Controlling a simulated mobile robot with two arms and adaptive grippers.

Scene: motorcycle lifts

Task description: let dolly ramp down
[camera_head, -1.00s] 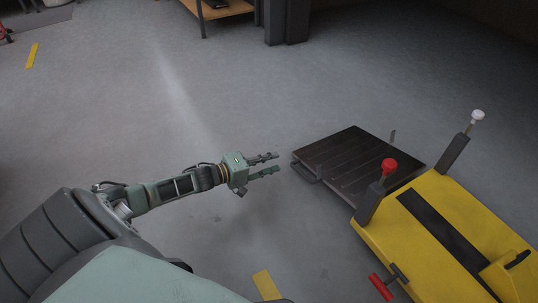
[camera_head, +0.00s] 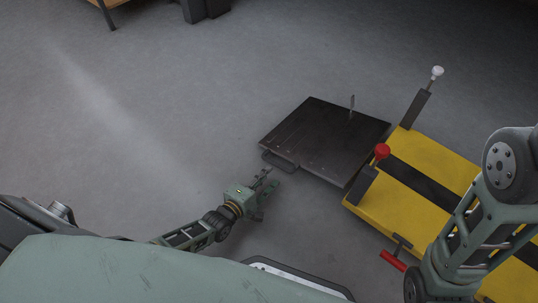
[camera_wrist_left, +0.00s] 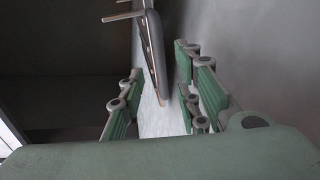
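The dolly ramp (camera_head: 325,140) is a dark flat plate in the middle of the head view, against the left end of the yellow dolly (camera_head: 415,205). Its exact tilt is hard to judge. A grey loop handle (camera_head: 280,162) sticks out from its near left edge. My left gripper (camera_head: 266,181) is just below the handle, fingers apart and pointing towards it. In the left wrist view the open fingers (camera_wrist_left: 158,88) show, with a grey bar (camera_wrist_left: 154,50), likely the handle, ahead of and partly between them. My right arm shows at the right; its gripper is out of view.
A red knob (camera_head: 382,151) and a white knob (camera_head: 437,71) top dark levers on the dolly. A red-handled lever (camera_head: 393,260) sits at its near side. Grey floor (camera_head: 160,110) is clear to the left. A table leg (camera_head: 106,15) shows at the top left.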

